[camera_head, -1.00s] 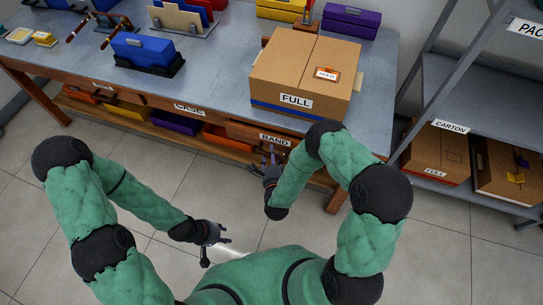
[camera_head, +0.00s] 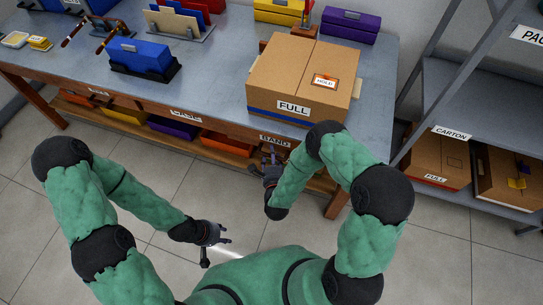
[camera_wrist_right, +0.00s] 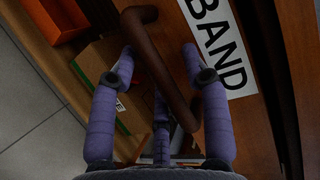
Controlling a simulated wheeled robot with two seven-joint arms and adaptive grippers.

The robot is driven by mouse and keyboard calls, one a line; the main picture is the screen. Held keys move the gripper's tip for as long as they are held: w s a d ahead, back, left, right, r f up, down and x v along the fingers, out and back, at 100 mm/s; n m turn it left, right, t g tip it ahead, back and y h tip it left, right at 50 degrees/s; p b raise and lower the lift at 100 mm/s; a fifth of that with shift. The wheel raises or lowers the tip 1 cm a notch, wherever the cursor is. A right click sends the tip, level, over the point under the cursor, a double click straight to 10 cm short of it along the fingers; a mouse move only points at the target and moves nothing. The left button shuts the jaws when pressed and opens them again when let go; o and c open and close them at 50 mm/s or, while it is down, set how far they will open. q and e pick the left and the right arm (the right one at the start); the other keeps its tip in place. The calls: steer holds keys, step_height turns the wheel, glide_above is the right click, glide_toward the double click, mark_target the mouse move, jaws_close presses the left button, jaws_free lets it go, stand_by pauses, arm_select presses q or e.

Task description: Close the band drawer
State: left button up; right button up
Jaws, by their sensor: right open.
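The band drawer (camera_head: 254,134) is in the wooden front of the workbench, below the large carton. Its white BAND label (camera_head: 275,141) also shows in the right wrist view (camera_wrist_right: 221,45). A brown bar handle (camera_wrist_right: 160,75) crosses the drawer front in that view. My right gripper (camera_head: 268,155) is open at the drawer front, with its fingers (camera_wrist_right: 160,85) spread on both sides of the handle. I cannot tell whether they touch it. My right forearm hides part of the drawer, and how far it stands out is unclear. My left gripper (camera_head: 222,234) is open and empty over the floor.
A carton marked FULL (camera_head: 310,75) stands on the bench (camera_head: 215,75) above the drawer. Coloured bins (camera_head: 173,127) sit on the lower shelf. A metal rack (camera_head: 465,110) with cartons (camera_head: 437,160) stands at the right. The floor (camera_head: 110,180) before the bench is clear.

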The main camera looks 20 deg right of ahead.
steer(key=v, duration=0.7)
steer(key=shift+s, duration=0.2)
steer(key=shift+r, duration=0.1)
stand_by(0.5)
step_height(320, 180, down, 6)
steer(key=s+a+n+g+y+p, duration=0.2)
steer(key=n+g+y+p, duration=0.15)
steer(key=n+g, duration=0.45)
steer(key=s+a+r+n+g+y+p, duration=0.1)
steer(key=s+a+r+n+g+y, duration=0.1)
steer(key=s+n+g, duration=0.5)
steer(key=s+n+y, duration=0.1)
steer(key=s+n, duration=0.2)
steer(key=s, duration=0.4)
steer(key=shift+n, duration=0.4)
